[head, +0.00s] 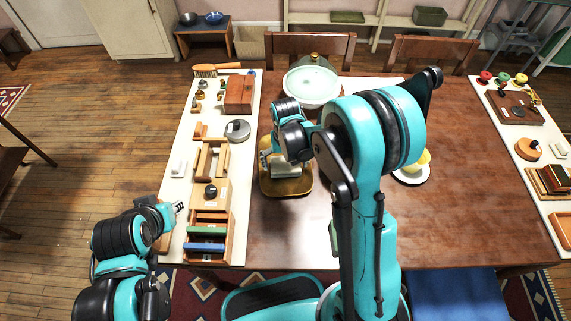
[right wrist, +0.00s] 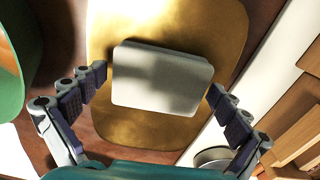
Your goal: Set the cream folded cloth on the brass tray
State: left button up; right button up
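The cream folded cloth (right wrist: 160,80) lies flat over the brass tray (right wrist: 215,40) in the right wrist view, inside its outline, and looks to rest on it. In the head view the tray (head: 287,187) is on the table, left of my right arm, and the cloth is mostly hidden by the gripper. My right gripper (right wrist: 158,84) is open, with one finger close beside each short end of the cloth; I cannot tell whether either fingertip touches. It also shows over the tray in the head view (head: 271,157). My left gripper (head: 179,208) is at the left mat's edge, its opening unclear.
A pale green lidded bowl (head: 312,84) stands behind the tray. A grey round lidded tin (head: 238,130) and wooden boxes (head: 210,160) stand on the left white mat. A white plate with yellow items (head: 412,177) is right of my arm. The table's right middle (head: 470,190) is clear.

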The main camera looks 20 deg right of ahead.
aim_at(286, 164)
jog(key=shift+r, duration=0.1)
jog(key=shift+r+p, duration=0.3)
notch_tip(286, 164, up, 12)
jog(key=f+p, duration=0.1)
jog(key=p, duration=0.3)
jog(key=s+d+r+n+t, duration=0.2)
jog(key=s+r+t, duration=0.5)
jog(key=s, duration=0.8)
notch_tip(286, 164, up, 3)
jog(key=shift+s+d+r, duration=0.1)
jog(key=shift+s+d, duration=0.05)
jog(key=shift+d, duration=0.4)
